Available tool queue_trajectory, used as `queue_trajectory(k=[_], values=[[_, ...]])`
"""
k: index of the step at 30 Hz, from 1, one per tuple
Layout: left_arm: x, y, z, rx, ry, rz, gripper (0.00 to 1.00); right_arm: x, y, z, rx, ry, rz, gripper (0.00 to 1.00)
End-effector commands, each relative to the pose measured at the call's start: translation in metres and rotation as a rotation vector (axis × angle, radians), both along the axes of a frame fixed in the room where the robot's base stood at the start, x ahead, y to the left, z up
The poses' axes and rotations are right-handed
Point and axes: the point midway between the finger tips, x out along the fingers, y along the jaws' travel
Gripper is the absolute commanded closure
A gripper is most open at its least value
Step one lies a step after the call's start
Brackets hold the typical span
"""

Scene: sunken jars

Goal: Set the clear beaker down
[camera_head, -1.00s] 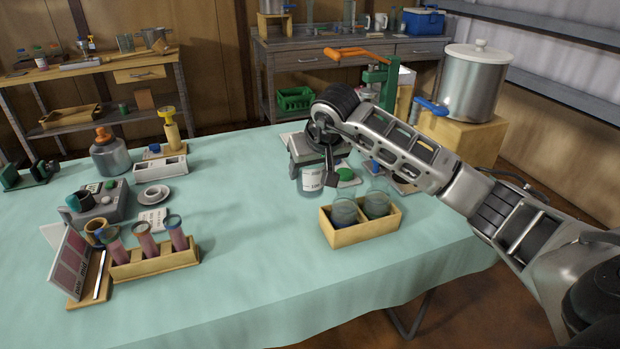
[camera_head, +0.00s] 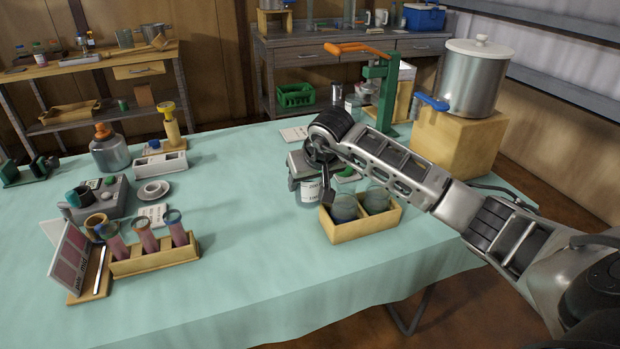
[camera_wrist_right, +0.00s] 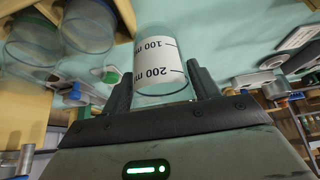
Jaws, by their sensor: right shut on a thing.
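The clear beaker (camera_head: 309,190), with a white label marked 100 and 200 ml, is held in my right gripper (camera_head: 312,184) just left of a wooden box with two jars. In the right wrist view, the beaker (camera_wrist_right: 160,62) sits between the two dark fingers of the right gripper (camera_wrist_right: 161,86), which are shut on it. The teal tablecloth (camera_head: 250,260) lies beneath. Whether the beaker's base touches the cloth is hard to tell, as the gripper and arm cover part of it. My left gripper is not in view.
The wooden box (camera_head: 361,231) with two jars stands close to the right of the beaker. A green press (camera_head: 385,95) and a steel pot (camera_head: 472,80) stand behind. A rack with pink tubes (camera_head: 155,262) is at left. The cloth left of the beaker is clear.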

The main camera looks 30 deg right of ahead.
Motion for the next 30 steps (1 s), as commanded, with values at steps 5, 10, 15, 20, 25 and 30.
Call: queue_trajectory(k=[5,10,15,20,25,30], values=[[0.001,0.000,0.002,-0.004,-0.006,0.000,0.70,0.000,0.000,-0.002,0.000,0.000,-0.001,0.37],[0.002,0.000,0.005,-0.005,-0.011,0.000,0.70,0.000,0.000,-0.001,0.000,0.000,-0.001,0.17],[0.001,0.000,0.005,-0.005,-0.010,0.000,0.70,0.000,0.000,-0.001,0.000,0.000,-0.001,0.17],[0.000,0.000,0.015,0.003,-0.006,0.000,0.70,0.000,0.001,0.013,0.003,-0.002,0.000,0.17],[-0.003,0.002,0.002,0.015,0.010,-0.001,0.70,-0.014,0.002,0.038,-0.004,-0.006,0.002,0.17],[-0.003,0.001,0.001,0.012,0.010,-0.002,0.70,-0.033,0.006,0.072,-0.004,-0.005,0.001,0.17]])
